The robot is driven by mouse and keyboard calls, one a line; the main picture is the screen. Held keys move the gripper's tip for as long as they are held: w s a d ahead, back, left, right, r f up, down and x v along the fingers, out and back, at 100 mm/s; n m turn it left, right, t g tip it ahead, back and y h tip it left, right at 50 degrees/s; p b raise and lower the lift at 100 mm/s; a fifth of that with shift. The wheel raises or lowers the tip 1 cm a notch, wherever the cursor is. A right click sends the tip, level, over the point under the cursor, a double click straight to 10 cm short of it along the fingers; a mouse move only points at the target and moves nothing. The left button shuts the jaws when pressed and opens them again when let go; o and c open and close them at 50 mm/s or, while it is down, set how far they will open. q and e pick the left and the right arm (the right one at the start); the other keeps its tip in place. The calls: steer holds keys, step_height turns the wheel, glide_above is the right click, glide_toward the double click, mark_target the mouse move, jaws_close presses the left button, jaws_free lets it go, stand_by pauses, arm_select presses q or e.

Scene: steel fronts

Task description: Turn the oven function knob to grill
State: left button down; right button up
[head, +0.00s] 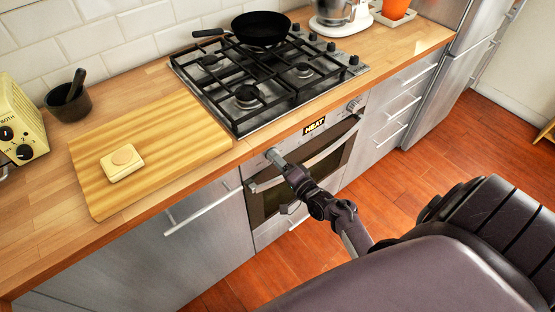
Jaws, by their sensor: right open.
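The oven (262,206) is set under the counter, with a steel front, a dark glass door and a bar handle. Its display (314,125) reads "HEAT". One round knob (351,105) shows at the right end of the control panel. My right gripper (276,157) is open at the left end of the panel, where its fingers and hand cover the steel. A knob there is hidden or merges with the grey fingertips, so I cannot tell contact or the knob's setting. My left gripper is out of view.
The gas hob (245,97) with a black pan (262,28) sits above the oven. A cutting board (190,150) with a small yellow block (121,162) lies on the counter at left. Drawers with bar handles (405,107) stand right of the oven. The wooden floor in front is open.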

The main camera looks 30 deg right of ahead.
steer(key=s, duration=0.7)
steer(key=shift+s+d+f+b, duration=0.15)
steer(key=shift+s+d+b, duration=0.05)
steer(key=shift+d+b, duration=0.15)
